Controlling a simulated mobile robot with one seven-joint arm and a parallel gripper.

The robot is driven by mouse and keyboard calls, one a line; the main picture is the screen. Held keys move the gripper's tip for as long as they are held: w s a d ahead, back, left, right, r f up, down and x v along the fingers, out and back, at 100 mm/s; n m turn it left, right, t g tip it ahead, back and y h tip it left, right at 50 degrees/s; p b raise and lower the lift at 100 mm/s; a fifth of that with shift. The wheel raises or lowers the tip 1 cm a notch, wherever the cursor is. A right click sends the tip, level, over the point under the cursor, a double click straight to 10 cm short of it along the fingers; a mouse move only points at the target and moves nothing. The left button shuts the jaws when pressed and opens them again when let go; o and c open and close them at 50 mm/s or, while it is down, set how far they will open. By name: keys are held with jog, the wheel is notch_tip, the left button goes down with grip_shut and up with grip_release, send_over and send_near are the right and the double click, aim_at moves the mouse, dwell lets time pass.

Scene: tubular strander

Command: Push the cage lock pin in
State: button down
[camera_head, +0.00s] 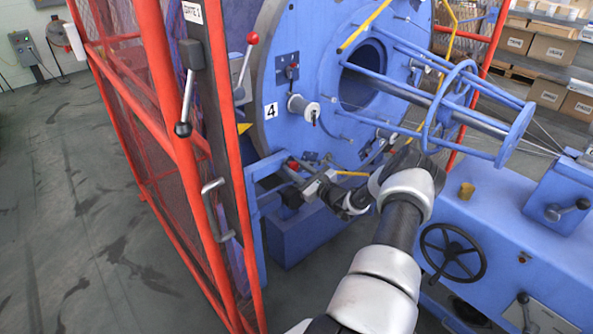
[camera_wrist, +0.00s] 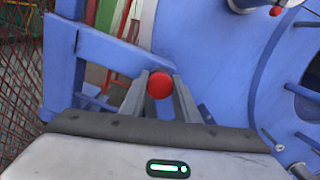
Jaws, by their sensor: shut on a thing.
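The cage lock pin shows as a round red knob (camera_head: 293,166) low on the blue frame beside the big blue disc. In the wrist view the red knob (camera_wrist: 159,85) sits between the two grey fingers of my gripper (camera_wrist: 160,90). My gripper (camera_head: 298,178) is shut on the knob, reaching in from the lower right. The pin's shaft and the hole it runs in are hidden behind the knob and the blue frame, so how deep it sits cannot be told.
A red mesh guard gate (camera_head: 180,150) with a grey handle stands at the left. A red-balled lever (camera_head: 246,62) is above. The blue cage disc (camera_head: 330,60) fills the middle, and a blue machine bed with a black handwheel (camera_head: 453,253) is at the right. Open floor lies left.

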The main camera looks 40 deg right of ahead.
jog(key=c, duration=1.3)
grip_release()
jog(key=shift+w, duration=0.2)
jog(key=shift+c, duration=0.2)
jog(key=s+d+p, duration=0.1)
jog(key=s, duration=1.6)
jog(key=shift+s+d, duration=0.15)
jog(key=shift+s, duration=0.05)
